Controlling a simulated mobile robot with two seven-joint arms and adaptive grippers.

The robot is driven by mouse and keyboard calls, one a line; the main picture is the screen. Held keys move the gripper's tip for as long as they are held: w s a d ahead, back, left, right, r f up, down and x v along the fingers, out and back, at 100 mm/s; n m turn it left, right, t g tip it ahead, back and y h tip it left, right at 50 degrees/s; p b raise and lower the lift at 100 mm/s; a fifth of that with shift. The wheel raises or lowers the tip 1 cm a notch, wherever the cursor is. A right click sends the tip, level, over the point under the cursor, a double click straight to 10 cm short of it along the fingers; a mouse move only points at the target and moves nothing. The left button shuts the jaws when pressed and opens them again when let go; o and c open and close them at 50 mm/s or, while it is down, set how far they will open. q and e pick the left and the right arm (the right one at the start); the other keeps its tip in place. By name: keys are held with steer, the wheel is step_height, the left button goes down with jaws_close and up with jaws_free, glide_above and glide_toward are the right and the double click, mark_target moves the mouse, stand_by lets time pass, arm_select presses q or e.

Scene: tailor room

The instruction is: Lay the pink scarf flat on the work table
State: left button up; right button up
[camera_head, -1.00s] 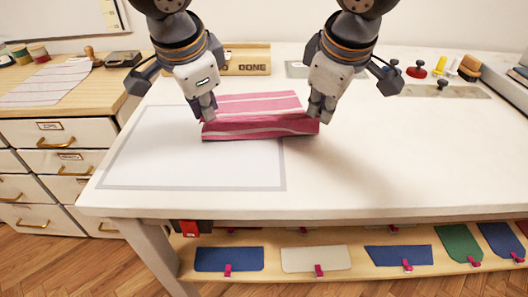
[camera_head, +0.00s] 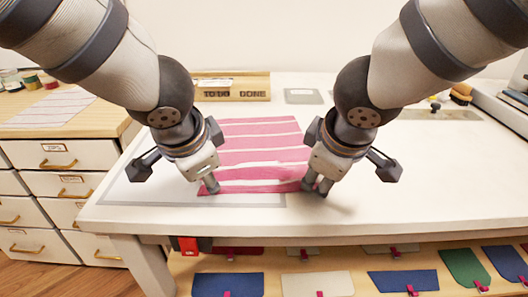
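The pink scarf (camera_head: 258,150) with white stripes lies spread on the white work table (camera_head: 420,190), partly over a grey-outlined rectangle (camera_head: 130,190). It looks mostly flat, with its near edge between my two grippers. My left gripper (camera_head: 212,186) is at the scarf's near left corner, fingertips low. My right gripper (camera_head: 318,187) is at the near right corner, fingertips close to the table. The fingers of both look close together, but whether they pinch the cloth is hard to see. My arms hide parts of the scarf's sides.
A wooden box (camera_head: 230,86) marked "TO DO" and "DONE" stands at the back. A drawer cabinet (camera_head: 60,155) is at the left. A shelf below the table holds several coloured cloth pieces.

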arm_select(q)
steer(key=shift+f, duration=0.15)
arm_select(e)
steer(key=shift+f, duration=0.1)
